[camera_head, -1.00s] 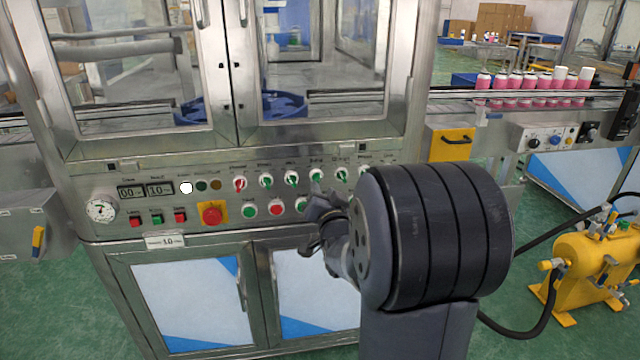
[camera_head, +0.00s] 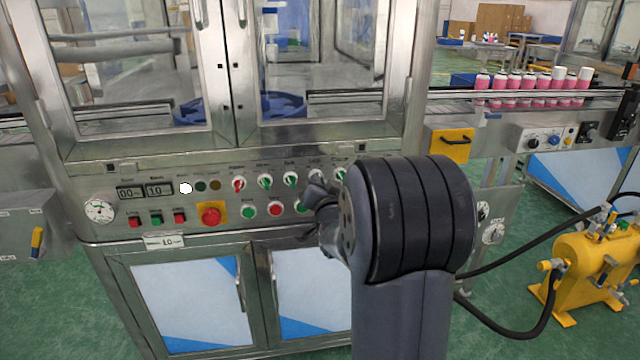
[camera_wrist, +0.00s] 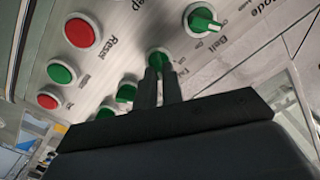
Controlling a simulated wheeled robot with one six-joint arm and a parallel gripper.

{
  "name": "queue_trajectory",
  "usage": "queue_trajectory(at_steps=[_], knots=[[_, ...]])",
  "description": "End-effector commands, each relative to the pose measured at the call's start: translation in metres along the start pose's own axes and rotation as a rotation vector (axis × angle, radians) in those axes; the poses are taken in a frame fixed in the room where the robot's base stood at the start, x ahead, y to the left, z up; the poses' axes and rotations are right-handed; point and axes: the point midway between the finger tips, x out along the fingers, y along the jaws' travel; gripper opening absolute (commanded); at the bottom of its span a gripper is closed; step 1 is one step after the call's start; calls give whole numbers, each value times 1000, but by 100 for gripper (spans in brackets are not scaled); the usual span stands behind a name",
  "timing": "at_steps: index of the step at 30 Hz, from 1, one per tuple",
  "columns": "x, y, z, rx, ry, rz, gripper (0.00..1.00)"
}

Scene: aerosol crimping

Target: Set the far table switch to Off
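The wrist view shows a row of green rotary switches on a steel panel. One green switch (camera_wrist: 158,57) is right at the fingertips of my gripper (camera_wrist: 159,72); its label is mostly hidden, so I cannot confirm it is the far table switch. Its lever position is hard to read. My two dark fingers are close together with a narrow gap; whether they press on the knob is unclear. Another green switch (camera_wrist: 203,19), near the word "Belt", is at upper right. In the head view my gripper (camera_head: 314,204) is at the panel, covering part of it.
The wrist view shows a red button (camera_wrist: 82,32) and a green button (camera_wrist: 62,73) beside the switches. The head view shows a red emergency stop (camera_head: 210,215) to the left. A yellow pump (camera_head: 590,268) with black hoses stands at right.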

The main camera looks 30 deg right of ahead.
Motion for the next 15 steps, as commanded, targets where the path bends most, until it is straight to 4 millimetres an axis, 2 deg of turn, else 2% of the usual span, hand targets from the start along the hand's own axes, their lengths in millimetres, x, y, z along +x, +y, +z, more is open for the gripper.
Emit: queue_trajectory(at_steps=[3, 15], knots=[[0, 0, 0, 0, 0, 0, 0], [0, 0, 1, -23, 0, 0, 0]])
